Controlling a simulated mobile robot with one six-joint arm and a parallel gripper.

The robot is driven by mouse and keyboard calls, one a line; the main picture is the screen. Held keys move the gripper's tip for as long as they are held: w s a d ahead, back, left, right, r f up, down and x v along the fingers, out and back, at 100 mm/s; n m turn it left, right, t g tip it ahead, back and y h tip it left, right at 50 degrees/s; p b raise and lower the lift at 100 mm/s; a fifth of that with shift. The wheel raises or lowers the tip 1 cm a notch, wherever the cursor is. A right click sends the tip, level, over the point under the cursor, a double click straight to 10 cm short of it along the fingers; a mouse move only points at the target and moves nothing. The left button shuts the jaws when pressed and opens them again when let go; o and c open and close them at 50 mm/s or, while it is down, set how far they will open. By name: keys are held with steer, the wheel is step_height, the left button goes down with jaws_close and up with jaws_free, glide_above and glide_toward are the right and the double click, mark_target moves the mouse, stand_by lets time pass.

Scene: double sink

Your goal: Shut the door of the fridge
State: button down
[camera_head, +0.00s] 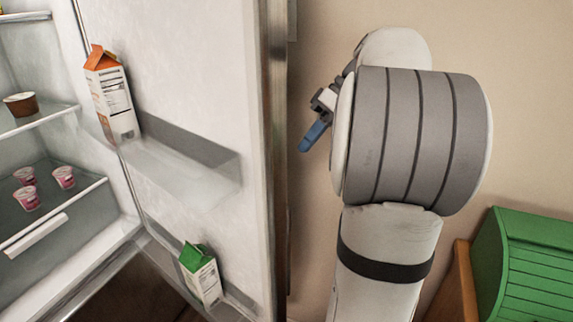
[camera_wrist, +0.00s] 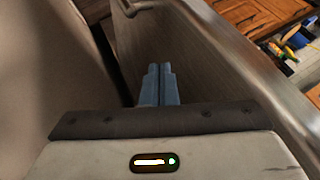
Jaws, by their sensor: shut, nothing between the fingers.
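The fridge door (camera_head: 185,85) stands wide open in the head view, its inner side facing me and its free edge near the middle of the picture. The fridge interior (camera_head: 40,160) is exposed at the left. My gripper (camera_head: 313,137) is just to the right of the door's edge, on its outer side, partly hidden behind my arm. In the wrist view its blue fingers (camera_wrist: 160,82) are together and empty, pointing along the door's outer face (camera_wrist: 205,60). A metal handle (camera_wrist: 140,6) shows at the top of that view. I cannot tell whether the fingers touch the door.
Door shelves hold an orange-topped carton (camera_head: 112,98) and a green-topped carton (camera_head: 203,275). Small pink cups (camera_head: 27,197) and a brown tub (camera_head: 24,104) stand on fridge shelves. A beige wall (camera_head: 500,100) is behind my arm. A green box (camera_head: 525,265) is at the lower right.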

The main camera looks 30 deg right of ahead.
steer(key=shift+s+a+f, duration=0.15)
steer(key=shift+a+f, duration=0.45)
steer(key=shift+a, duration=0.4)
steer(key=shift+s+a+f, duration=0.1)
steer(key=shift+a+f, duration=0.5)
steer(key=shift+a, duration=0.45)
steer(key=shift+s+a+f, duration=0.15)
steer(key=shift+a+f, duration=0.45)
steer(key=shift+a, duration=0.4)
